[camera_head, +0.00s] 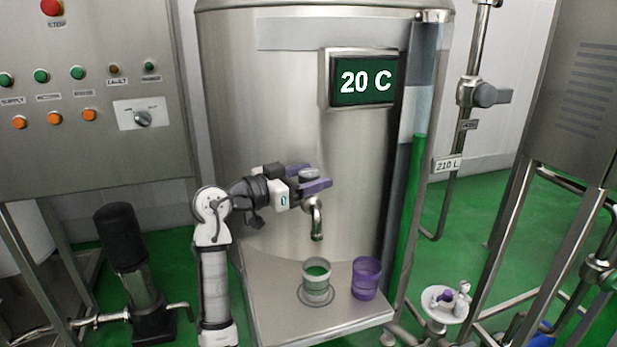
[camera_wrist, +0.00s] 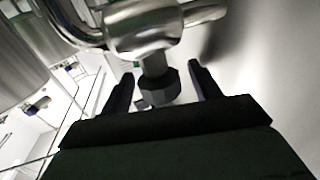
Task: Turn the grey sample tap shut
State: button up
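The grey sample tap (camera_head: 310,174) sits on the front of the steel tank, with its curved metal spout (camera_head: 316,222) pointing down. In the wrist view its dark grey handle (camera_wrist: 160,88) hangs below the metal tap body. My gripper (camera_head: 316,180) is at the tap, with purple fingers to either side of the handle. In the wrist view the fingers (camera_wrist: 163,82) are apart, and gaps show between them and the handle. A pale cup (camera_head: 316,292), greenish inside, stands upright below the spout. I see no stream between spout and cup.
A purple cup (camera_head: 365,280) stands right of the pale cup on the steel shelf (camera_head: 270,316). A sight tube with green fill (camera_head: 411,190) runs beside the display (camera_head: 364,81) reading 20 C. A white round stand (camera_head: 446,308) with small items is at lower right.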

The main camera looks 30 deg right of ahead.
jog(key=shift+a, duration=0.1)
jog(key=a+b, duration=0.3)
jog(key=a, duration=1)
jog(key=shift+a, duration=0.35)
jog(key=shift+s, duration=0.1)
